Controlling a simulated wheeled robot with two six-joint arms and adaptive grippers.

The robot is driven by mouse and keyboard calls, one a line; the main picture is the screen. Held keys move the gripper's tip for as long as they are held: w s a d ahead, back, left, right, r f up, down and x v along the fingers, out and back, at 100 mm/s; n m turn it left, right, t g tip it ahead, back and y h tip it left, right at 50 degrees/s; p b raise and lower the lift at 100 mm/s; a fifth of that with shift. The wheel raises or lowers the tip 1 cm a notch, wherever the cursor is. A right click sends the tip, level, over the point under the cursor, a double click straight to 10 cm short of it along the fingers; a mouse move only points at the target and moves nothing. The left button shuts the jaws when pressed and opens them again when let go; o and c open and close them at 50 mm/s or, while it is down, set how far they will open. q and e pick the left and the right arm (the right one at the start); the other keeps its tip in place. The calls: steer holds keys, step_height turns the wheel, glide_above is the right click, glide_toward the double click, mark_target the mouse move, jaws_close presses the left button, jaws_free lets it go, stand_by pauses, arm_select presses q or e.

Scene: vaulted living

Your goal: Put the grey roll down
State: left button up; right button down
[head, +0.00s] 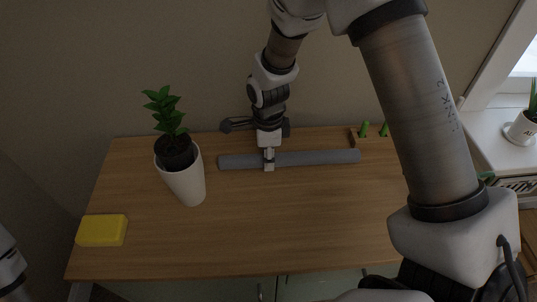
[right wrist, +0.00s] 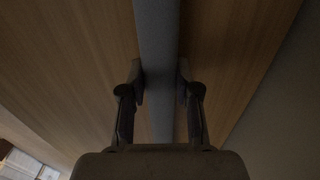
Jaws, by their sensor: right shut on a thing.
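The grey roll (head: 315,158) is a long thin cylinder lying lengthwise along the back part of the wooden table (head: 240,235). My right gripper (head: 269,166) comes down on it from above and is shut on it, left of its middle. In the right wrist view the roll (right wrist: 157,50) runs between the two fingers (right wrist: 160,85), which press on both its sides. The wood shows close behind it; I cannot tell whether the roll touches the tabletop. Of my left arm only a part shows at the lower left edge; its gripper is out of view.
A white pot (head: 187,184) with a green plant stands left of the roll. A yellow block (head: 102,230) lies at the front left. A wooden holder with green pegs (head: 364,129) is behind the roll's right end. The table's middle front is clear.

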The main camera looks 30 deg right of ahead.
steer(key=c, duration=0.8)
jaws_free()
step_height(320, 180, up, 12)
steer(key=shift+r+p, duration=0.1)
steer(key=shift+p, duration=0.3)
